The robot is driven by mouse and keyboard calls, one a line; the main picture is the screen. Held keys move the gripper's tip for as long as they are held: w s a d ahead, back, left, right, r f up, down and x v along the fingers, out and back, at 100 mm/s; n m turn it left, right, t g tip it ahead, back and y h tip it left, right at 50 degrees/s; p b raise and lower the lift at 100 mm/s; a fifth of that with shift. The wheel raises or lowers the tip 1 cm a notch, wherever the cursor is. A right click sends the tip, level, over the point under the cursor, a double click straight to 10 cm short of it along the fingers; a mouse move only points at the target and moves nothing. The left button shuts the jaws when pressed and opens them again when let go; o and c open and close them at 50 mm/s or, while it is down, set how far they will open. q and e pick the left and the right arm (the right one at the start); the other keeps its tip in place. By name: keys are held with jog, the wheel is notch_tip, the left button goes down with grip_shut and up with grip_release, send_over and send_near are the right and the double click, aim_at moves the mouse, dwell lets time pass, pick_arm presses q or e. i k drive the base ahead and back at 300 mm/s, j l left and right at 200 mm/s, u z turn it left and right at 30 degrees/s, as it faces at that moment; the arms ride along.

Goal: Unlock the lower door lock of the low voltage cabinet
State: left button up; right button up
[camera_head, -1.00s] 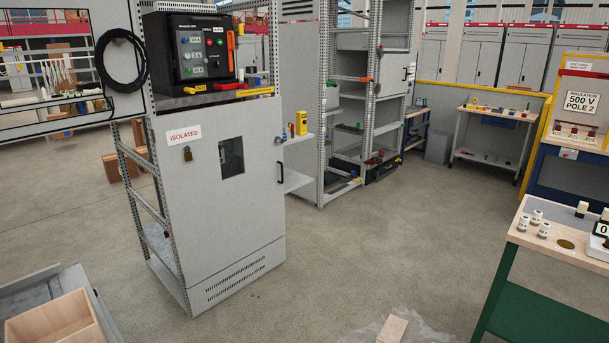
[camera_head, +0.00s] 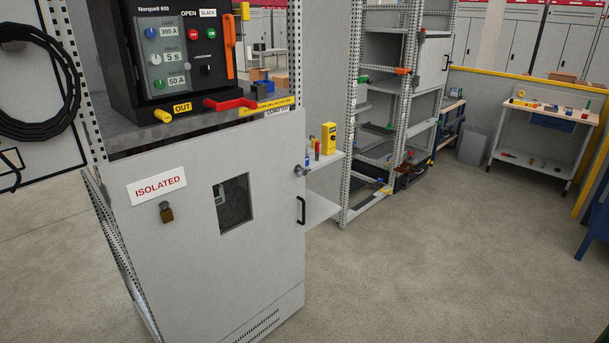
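The low voltage cabinet stands in the left and middle of the head view, with its grey lower door (camera_head: 260,270) shut. A small grey lock or knob (camera_head: 302,170) sits at the door's upper right edge. A black handle (camera_head: 301,211) is below it. A dark window (camera_head: 233,203) is in the door's middle. Neither gripper shows.
A black breaker unit (camera_head: 185,55) sits above the door, with a red lever (camera_head: 230,104) sticking out. A side shelf right of the door carries a yellow meter (camera_head: 328,138). An open rack (camera_head: 390,100) stands behind. The floor (camera_head: 440,240) at right is clear.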

aim_at(301, 171)
jog(key=i+l, duration=0.3)
jog(key=i+l+u, duration=0.1)
jog(key=i+l, duration=0.5)
jog(key=l, duration=0.25)
jog(key=i+l+u, duration=0.15)
jog(key=i+l, duration=0.45)
jog(key=l, duration=0.25)
